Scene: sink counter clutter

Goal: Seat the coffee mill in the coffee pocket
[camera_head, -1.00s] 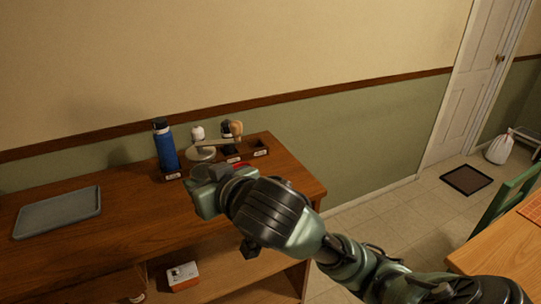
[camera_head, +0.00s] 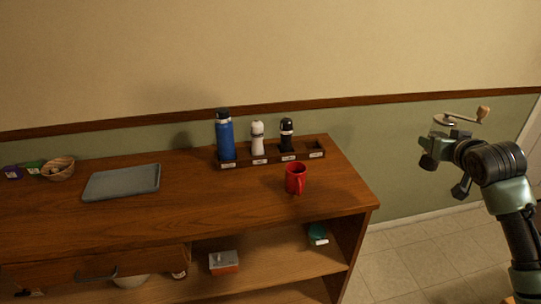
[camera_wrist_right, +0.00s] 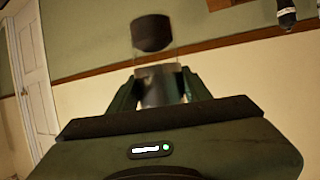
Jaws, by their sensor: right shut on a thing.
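The coffee mill, with a pale top (camera_head: 441,120), a crank arm and a wooden knob, is up in the air at the right of the head view. My right gripper (camera_head: 440,139) is shut on it, well right of the counter. In the right wrist view, a metallic cylinder (camera_wrist_right: 160,87) sits between the fingers (camera_wrist_right: 158,92), with a dark round end beyond it. A brown rack (camera_head: 272,160) stands at the counter's back. Its rightmost pocket (camera_head: 315,149) looks empty; the labels are too small to read. My left gripper is not in view.
The rack's other pockets hold a blue bottle (camera_head: 225,138), a white shaker (camera_head: 257,138) and a black shaker (camera_head: 286,135). A red mug (camera_head: 296,178) stands just in front of the rack's right part. A grey tray (camera_head: 122,182) and a bowl (camera_head: 59,170) lie left.

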